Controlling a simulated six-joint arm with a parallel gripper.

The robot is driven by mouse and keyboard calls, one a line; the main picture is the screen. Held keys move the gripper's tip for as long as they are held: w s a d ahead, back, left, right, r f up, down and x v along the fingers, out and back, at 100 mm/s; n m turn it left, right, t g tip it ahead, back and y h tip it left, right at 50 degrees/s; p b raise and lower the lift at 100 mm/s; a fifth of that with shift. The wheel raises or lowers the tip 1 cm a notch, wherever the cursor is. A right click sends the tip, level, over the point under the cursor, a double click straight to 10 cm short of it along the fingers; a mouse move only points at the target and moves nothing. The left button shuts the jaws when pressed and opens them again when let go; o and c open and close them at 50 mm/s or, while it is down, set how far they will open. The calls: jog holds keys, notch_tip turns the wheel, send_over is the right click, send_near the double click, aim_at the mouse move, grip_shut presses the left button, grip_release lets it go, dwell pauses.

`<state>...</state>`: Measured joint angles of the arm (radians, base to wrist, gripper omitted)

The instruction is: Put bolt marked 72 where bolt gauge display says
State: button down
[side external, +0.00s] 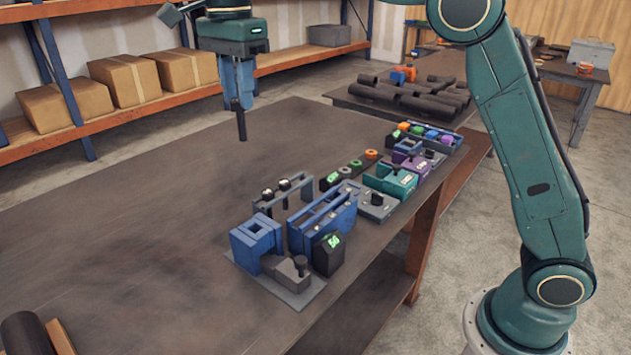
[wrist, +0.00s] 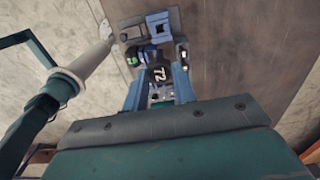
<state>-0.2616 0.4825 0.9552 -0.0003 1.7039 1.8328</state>
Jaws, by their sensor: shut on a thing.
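My gripper (side external: 237,98) is shut on a dark bolt (side external: 242,124) and holds it upright, high above the bench. In the wrist view the bolt's round black head (wrist: 158,74), marked 72 in white, sits between the blue fingers (wrist: 160,88). A black gauge box (side external: 329,254) with a small lit green display stands near the bench's front edge; the display's digits are too small to read surely. It also shows in the wrist view (wrist: 131,60). Next to it are a blue block with a square hole (side external: 257,242) and a long blue slotted rack (side external: 322,222).
A grey block with a dark peg (side external: 292,274) stands by the gauge. A low rack with two bolts (side external: 284,195) is behind. Teal (side external: 390,180) and purple (side external: 411,162) fixtures line the right edge. The left of the bench (side external: 130,220) is mostly clear.

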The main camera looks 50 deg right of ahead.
jog(key=shift+r, duration=1.7)
jog(key=shift+w+d+f, duration=0.15)
jog(key=shift+d+f, duration=0.25)
jog(key=shift+f, duration=0.4)
jog(key=s+d+f, duration=0.2)
jog(key=d+f, duration=0.2)
jog(key=f, duration=0.5)
jog(key=s+d+f, duration=0.3)
jog(key=d+f, duration=0.1)
jog(key=f, duration=0.5)
jog(key=shift+s+d+f, duration=0.15)
jog(key=shift+d+f, duration=0.05)
jog(key=shift+f, duration=0.05)
jog(key=shift+f, duration=0.15)
jog(key=shift+f, duration=1.05)
jog(key=shift+f, duration=0.2)
